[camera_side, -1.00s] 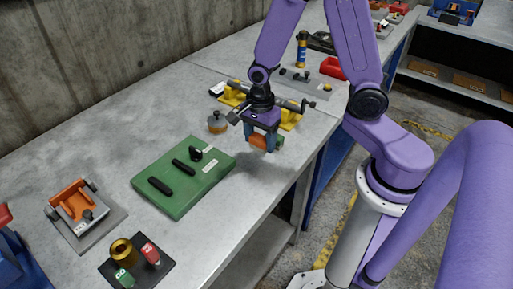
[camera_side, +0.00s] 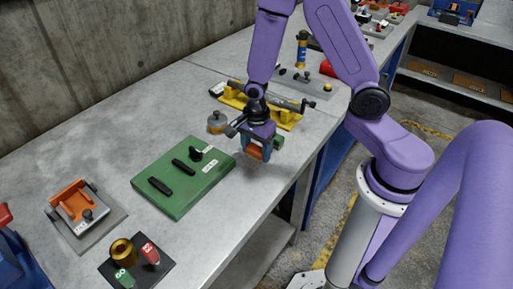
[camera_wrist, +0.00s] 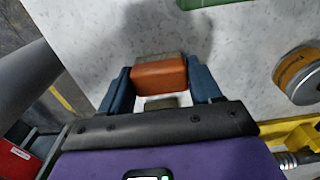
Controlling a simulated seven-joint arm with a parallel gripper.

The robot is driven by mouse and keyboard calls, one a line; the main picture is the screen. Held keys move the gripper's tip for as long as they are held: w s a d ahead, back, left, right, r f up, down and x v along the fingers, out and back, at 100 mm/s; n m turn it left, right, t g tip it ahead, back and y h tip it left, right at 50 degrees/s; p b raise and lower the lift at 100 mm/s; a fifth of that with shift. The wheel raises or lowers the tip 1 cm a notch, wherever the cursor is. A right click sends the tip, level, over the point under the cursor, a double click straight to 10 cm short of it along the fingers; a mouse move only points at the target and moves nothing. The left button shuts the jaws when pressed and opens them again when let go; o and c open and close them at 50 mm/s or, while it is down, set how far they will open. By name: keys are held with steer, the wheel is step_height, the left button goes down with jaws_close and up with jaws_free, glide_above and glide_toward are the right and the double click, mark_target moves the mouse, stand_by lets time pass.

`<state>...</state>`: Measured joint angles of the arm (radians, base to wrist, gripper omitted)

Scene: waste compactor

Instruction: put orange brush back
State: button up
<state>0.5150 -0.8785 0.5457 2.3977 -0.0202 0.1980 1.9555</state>
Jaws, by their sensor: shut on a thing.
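The orange brush (camera_side: 255,153) is between the blue fingers of my gripper (camera_side: 257,150). It is an orange block with a grey-brown part along it, and it hangs a little above the bench near its front edge. In the wrist view the brush (camera_wrist: 160,76) sits crosswise between the two fingertips, and my gripper (camera_wrist: 163,82) is shut on it. Its underside is hidden, and I cannot make out a set place for it.
The green panel (camera_side: 211,180) with black handles lies left of my gripper. A round orange-and-grey piece (camera_side: 217,123) stands behind, near the yellow stand (camera_side: 287,119) holding a grey bar. An orange clamp unit (camera_side: 76,203) is far left. Bare bench (camera_side: 255,185) lies in front.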

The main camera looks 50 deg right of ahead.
mark_target(256, 148)
steer(key=o, duration=1)
steer(key=shift+f, duration=0.1)
step_height(256, 148, up, 11)
steer(key=s+a+r+n, duration=0.1)
steer(key=s+r+n, duration=0.1)
steer(key=s+n, duration=0.4)
steer(key=s+a+r+n, duration=0.1)
steer(key=s+n, duration=0.5)
steer(key=n, duration=0.8)
steer(key=s+a+r+n, duration=0.1)
steer(key=s+r+n, duration=0.2)
steer(key=s+n, duration=0.4)
steer(key=shift+r+n, duration=0.25)
steer(key=shift+n, duration=1.55)
